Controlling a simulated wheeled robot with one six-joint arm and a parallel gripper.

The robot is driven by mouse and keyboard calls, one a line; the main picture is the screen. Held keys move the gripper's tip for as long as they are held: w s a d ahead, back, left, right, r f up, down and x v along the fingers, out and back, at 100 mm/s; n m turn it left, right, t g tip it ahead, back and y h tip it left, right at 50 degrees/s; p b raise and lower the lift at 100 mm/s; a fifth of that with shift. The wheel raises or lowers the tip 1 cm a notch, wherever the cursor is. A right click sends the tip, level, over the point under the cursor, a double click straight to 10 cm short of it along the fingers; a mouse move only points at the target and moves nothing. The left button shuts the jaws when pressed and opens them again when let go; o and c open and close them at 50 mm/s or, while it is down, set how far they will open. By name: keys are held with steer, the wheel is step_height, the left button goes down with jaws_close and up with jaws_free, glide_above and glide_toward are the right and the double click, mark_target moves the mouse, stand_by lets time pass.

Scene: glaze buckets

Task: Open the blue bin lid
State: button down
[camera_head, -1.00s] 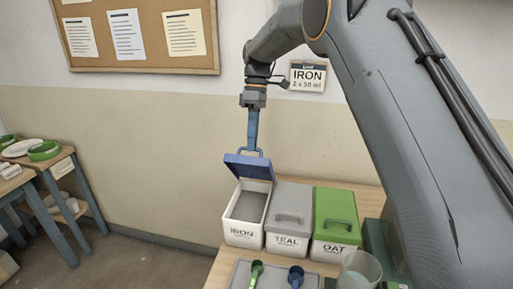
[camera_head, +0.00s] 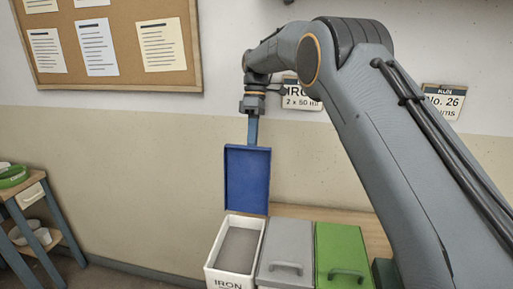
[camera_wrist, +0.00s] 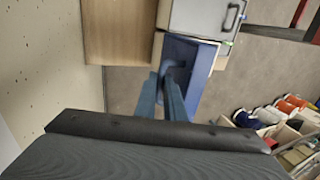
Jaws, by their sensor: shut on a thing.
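The blue bin lid (camera_head: 247,180) stands upright at the back edge of the white bin labelled IRON (camera_head: 232,262). The bin's top is open and shows grey contents (camera_head: 238,243). My gripper (camera_head: 252,132) is above and behind the lid, and its fingertips are hidden by the lid in the head view. In the wrist view the blue fingers of my gripper (camera_wrist: 170,88) are shut on the handle of the blue lid (camera_wrist: 188,62).
A bin with a grey lid (camera_head: 287,248) and one with a green lid (camera_head: 341,252) stand to the right of the IRON bin. A wall is close behind. A side table (camera_head: 35,215) with green and white dishes is at far left.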

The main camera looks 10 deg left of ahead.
steer(key=shift+w+d+f, duration=0.1)
steer(key=shift+w+f, duration=0.4)
steer(key=shift+r, duration=0.15)
steer(key=shift+w+d, duration=0.15)
steer(key=c, duration=2)
jaws_free()
steer(key=shift+w, duration=0.1)
steer(key=shift+c, duration=0.2)
steer(key=o, duration=0.5)
steer(key=shift+w+f, duration=0.45)
steer(key=shift+w, duration=0.2)
steer(key=shift+s+r, duration=0.2)
steer(key=shift+s, duration=0.1)
steer(key=c, duration=0.3)
steer(key=shift+r, duration=0.15)
steer(key=shift+a, duration=0.2)
